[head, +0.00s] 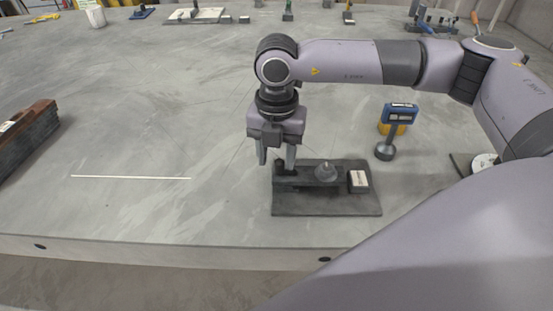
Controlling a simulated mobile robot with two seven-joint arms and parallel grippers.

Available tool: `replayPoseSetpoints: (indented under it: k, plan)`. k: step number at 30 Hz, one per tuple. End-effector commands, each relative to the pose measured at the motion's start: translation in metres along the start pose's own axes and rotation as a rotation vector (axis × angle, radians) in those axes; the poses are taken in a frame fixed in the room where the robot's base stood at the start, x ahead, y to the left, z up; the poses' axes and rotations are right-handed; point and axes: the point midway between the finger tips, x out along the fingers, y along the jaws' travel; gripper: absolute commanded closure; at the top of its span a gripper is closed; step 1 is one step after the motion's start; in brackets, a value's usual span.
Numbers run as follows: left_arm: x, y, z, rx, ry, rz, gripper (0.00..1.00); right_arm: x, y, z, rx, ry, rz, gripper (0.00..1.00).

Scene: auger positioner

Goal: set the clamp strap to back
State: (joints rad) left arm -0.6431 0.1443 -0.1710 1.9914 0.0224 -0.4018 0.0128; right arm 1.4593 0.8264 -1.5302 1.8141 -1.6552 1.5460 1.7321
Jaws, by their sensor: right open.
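A dark device on a flat base plate (325,203) sits near the front of the grey table. My right gripper (277,162) points down over the device's left end. Its fingers are apart, and the right finger is close to a small dark part there. I cannot tell whether they touch. I cannot make out which part is the clamp strap or how it is set. My left gripper is not in view.
A pale thin rod (130,177) lies at the left. A stack of brown and dark bars (29,128) is at the left edge. The table between is clear.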

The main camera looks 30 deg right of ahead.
Motion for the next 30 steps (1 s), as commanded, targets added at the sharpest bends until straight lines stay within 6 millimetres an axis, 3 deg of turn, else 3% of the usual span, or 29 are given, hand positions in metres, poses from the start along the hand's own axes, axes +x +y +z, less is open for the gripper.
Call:
replayPoseSetpoints:
  k: [3, 10, 30]
  plan:
    - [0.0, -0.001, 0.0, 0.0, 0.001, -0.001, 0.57, -0.022, 0.001, 0.0, 0.0, -0.002, 0.003, 0.54]
    - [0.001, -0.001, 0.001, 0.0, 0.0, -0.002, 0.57, -0.049, 0.001, 0.0, -0.001, 0.0, 0.003, 0.54]
    - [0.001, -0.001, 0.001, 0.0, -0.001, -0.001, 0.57, -0.052, 0.001, -0.001, -0.001, 0.001, 0.001, 0.54]
